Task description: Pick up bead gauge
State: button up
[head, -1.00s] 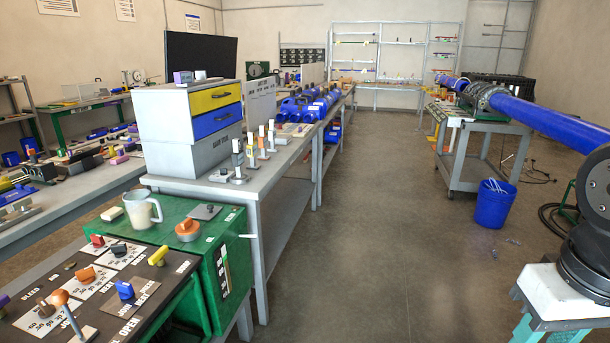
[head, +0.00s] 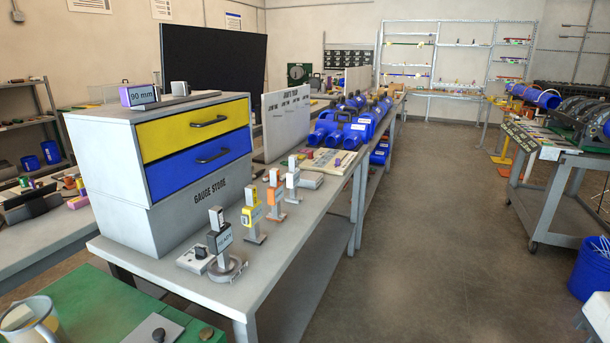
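I cannot tell for sure which thing is the bead gauge. On the grey bench stands a row of small upright holders: a black one with a pale label (head: 219,240), a yellow one (head: 252,215), an orange one (head: 275,196) and a white one (head: 292,178). A coiled grey item (head: 228,270) lies at the foot of the black one. Behind them is a cabinet (head: 120,215) marked "GAUGE STORE", with a yellow drawer (head: 170,140) and a blue drawer (head: 172,177), both shut. My gripper is not in view.
The grey bench (head: 270,258) has a bare front edge along the aisle. A green bench top (head: 95,300) with a mug (head: 30,320) is near at lower left. A wheeled cart (head: 560,190) and a blue bucket (head: 590,268) stand at right. The floor (head: 420,230) between is clear.

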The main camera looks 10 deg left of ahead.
aim_at(292, 177)
jog(key=i, duration=2.25)
jog(key=u, duration=1.45)
